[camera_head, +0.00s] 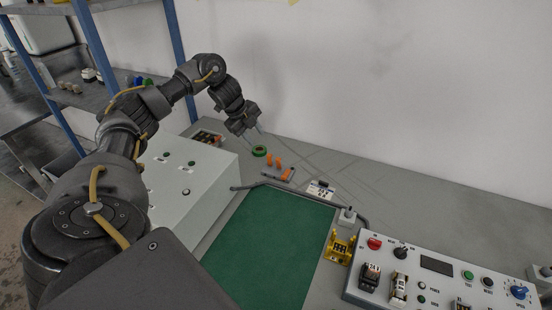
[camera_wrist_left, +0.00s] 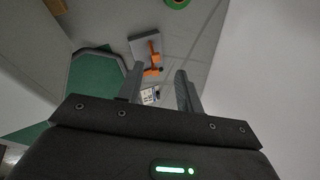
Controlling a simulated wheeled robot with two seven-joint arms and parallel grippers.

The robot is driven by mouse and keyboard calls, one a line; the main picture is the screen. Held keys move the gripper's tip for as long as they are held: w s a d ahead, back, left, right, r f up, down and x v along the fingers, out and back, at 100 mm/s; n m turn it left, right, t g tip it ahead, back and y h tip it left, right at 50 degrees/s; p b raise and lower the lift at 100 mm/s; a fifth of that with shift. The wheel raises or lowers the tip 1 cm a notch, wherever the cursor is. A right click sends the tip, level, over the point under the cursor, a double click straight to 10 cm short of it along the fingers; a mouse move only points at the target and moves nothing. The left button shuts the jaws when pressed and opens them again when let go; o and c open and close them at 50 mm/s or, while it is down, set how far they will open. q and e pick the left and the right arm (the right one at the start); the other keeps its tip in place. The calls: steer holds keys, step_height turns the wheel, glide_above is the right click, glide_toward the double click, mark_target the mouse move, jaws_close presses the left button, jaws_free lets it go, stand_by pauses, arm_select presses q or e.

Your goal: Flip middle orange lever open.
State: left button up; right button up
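A small grey block with orange levers (camera_head: 277,161) sits on the grey bench, past the green mat. In the head view two levers stand up side by side, and a further orange piece lies lower at the right end. In the wrist view the grey block (camera_wrist_left: 143,45) and its orange levers (camera_wrist_left: 154,58) show just beyond the fingertips. My left gripper (camera_head: 260,132) is above and behind the block, near the wall. The wrist view shows its two fingers (camera_wrist_left: 160,69) apart with nothing between them. It appears clear of the levers. My right gripper is out of view.
A green ring (camera_head: 259,151) lies beside the block. A green mat (camera_head: 268,245) with a dark bar at its edge fills the middle. A white box (camera_head: 183,181) is left, a control panel (camera_head: 440,270) right. A yellow holder (camera_head: 340,247) stands by the mat. The wall closes the back.

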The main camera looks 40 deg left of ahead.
mark_target(278, 159)
arm_select(q)
steer(key=w+d+f+n, duration=0.1)
steer(key=d+f, duration=0.1)
steer(key=f, duration=0.1)
steer(key=w+d+f+n+h+p, duration=0.1)
steer(key=d+f, duration=0.1)
steer(key=w+d+f+n, duration=0.1)
steer(key=w+d+f, duration=0.1)
steer(key=f, duration=0.1)
steer(key=shift+d+f+n+h+p, duration=0.3)
steer(key=shift+f+h+p, duration=0.05)
steer(key=shift+h+p, duration=0.05)
stand_by(0.3)
jaws_close()
